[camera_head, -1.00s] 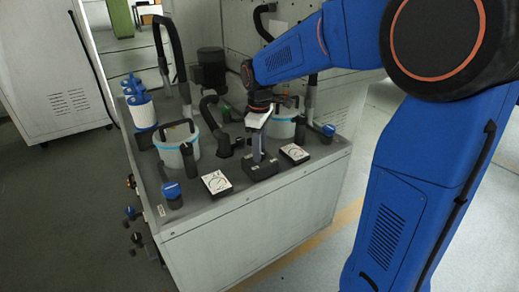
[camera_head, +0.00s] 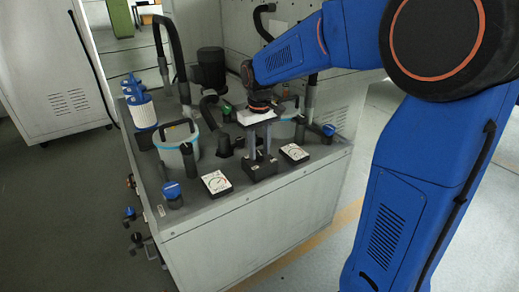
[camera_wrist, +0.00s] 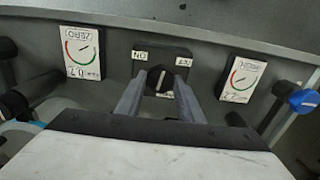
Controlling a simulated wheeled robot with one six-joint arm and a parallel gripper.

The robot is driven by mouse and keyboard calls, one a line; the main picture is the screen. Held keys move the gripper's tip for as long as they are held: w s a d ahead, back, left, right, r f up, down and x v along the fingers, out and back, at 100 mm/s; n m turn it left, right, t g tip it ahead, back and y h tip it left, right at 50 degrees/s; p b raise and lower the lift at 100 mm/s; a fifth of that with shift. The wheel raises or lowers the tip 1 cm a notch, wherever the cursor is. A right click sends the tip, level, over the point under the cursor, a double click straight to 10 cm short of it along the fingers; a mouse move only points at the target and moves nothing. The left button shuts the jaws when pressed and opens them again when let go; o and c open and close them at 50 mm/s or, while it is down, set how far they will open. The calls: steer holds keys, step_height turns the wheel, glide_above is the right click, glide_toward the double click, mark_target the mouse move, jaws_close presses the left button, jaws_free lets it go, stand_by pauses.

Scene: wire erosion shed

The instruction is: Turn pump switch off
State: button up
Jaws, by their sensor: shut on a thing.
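The pump switch is a dark box (camera_head: 262,170) on the front edge of the grey cabinet top, between two gauges. In the wrist view, the switch box (camera_wrist: 160,58) carries an ON label at left and an OFF label at right. Its black knob (camera_wrist: 159,80) has a pale mark pointing roughly up, between the two labels. My gripper (camera_head: 260,153) comes down from above onto the switch. In the wrist view, my gripper's two grey fingers (camera_wrist: 161,84) stand on either side of the knob, shut on it.
Gauges flank the switch, one at left (camera_head: 216,182) and one at right (camera_head: 295,153). Clear tanks (camera_head: 176,160), a blue-handled valve (camera_head: 172,190), black hoses and a white filter cartridge (camera_head: 142,108) crowd the cabinet top (camera_head: 205,200). The floor in front is clear.

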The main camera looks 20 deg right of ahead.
mark_target(260, 153)
steer(key=shift+m, duration=2.1)
steer(key=o, duration=1.1)
steer(key=shift+c, duration=0.2)
steer(key=shift+r, duration=0.1)
step_height(260, 153, up, 17)
steer(key=shift+r, duration=0.15)
